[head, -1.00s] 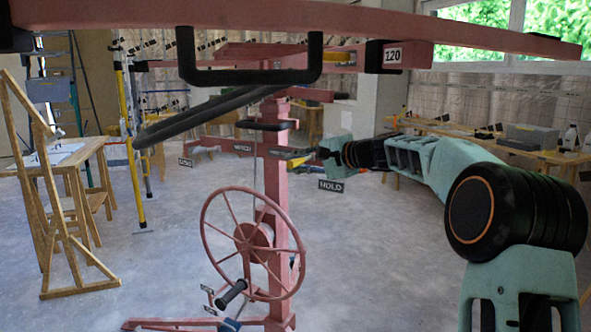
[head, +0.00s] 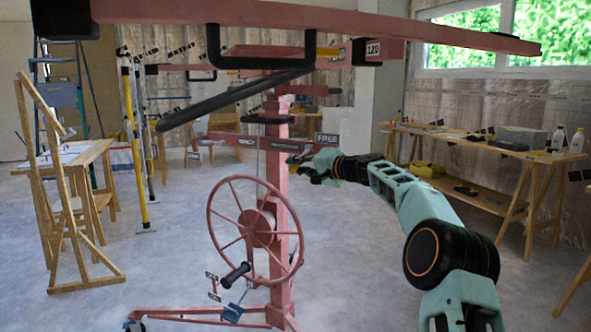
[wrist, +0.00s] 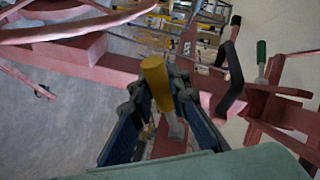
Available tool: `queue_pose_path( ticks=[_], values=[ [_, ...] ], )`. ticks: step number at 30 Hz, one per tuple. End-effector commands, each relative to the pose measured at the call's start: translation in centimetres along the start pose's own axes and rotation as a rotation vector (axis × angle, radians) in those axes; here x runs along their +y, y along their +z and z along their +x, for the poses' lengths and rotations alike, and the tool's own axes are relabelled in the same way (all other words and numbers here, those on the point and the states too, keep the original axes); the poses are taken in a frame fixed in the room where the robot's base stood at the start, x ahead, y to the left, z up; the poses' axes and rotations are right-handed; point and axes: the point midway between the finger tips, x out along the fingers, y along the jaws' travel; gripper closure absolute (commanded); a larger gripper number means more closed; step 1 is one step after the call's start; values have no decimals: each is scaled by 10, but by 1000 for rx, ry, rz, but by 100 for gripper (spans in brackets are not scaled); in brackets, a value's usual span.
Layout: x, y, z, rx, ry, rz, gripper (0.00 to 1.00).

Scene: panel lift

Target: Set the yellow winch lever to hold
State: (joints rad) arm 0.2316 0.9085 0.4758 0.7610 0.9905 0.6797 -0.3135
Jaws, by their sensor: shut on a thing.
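The yellow winch lever (wrist: 157,80) shows as a thick yellow grip between my dark fingers in the wrist view. My gripper (wrist: 160,98) is shut on it. In the head view my gripper (head: 305,169) is at the right side of the red winch post (head: 280,190), just below the FREE sign (head: 327,138). The lever is hardly visible there behind my fingers. No HOLD sign is visible now; my gripper and arm cover the area below the FREE sign.
The red spoked winch wheel (head: 216,236) with its black crank handle (head: 235,276) stands just left of my gripper. The lift's red beam (head: 420,32) and black bars are overhead. A wooden bench (head: 480,145) is at the right.

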Motion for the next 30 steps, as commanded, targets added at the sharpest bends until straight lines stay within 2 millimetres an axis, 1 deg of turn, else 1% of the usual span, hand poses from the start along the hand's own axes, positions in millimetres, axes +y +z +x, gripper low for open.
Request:
queue_pose_path(
  ticks=[1,6,20,21,24,26,30],
  values=[
    [6,0,2,3,-2,-12,100],
    [8,-2,5,12,-9,-43,100],
    [9,-4,6,16,-9,-58,100],
    [9,-4,6,16,-9,-58,83],
    [9,-4,6,16,-10,-57,72],
    [8,-4,6,16,-10,-56,66],
    [8,-4,6,16,-12,-56,66]
  ],
)
